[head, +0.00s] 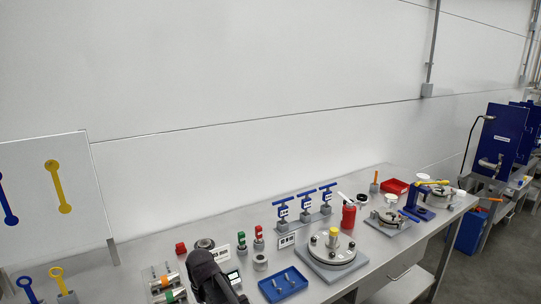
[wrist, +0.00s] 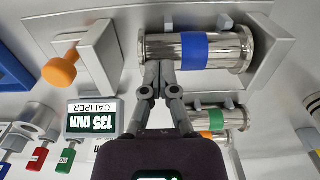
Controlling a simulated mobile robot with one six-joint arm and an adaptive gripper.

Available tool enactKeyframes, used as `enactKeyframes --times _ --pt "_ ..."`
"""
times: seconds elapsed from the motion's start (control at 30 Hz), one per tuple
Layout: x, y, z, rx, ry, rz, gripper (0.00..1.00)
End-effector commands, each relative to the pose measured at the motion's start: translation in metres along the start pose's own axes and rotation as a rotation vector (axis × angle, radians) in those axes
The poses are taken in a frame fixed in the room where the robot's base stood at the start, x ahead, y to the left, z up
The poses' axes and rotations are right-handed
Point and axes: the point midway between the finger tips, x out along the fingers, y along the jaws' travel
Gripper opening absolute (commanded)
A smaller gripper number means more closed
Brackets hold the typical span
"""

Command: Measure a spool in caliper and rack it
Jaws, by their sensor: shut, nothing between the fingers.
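In the wrist view, a shiny metal spool with a blue band (wrist: 208,50) lies between the caliper's grey block (wrist: 97,58) and a grey end plate (wrist: 274,58). An orange knob (wrist: 62,70) is on the block's left. The caliper display (wrist: 95,117) reads 135 mm, upside down. My gripper (wrist: 160,77) is shut and empty, its tips overlapping the blue-banded spool's near edge; I cannot tell whether they touch. Spools with a green band (wrist: 216,119) and an orange band (wrist: 207,134) lie beside it. The head view shows orange-banded (head: 154,277) and green-banded (head: 175,295) spools.
A blue tray (head: 283,285) with small parts lies right of my arm on the bench. A board with blue and yellow shapes (head: 58,188) stands at the left.

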Motion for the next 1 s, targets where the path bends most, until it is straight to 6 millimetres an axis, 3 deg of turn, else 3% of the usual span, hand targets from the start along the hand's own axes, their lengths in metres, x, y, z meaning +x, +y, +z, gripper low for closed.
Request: enactKeyframes --times 1.0 --pt "-0.035 0.0 0.0 0.0 0.0 0.0 0.0"
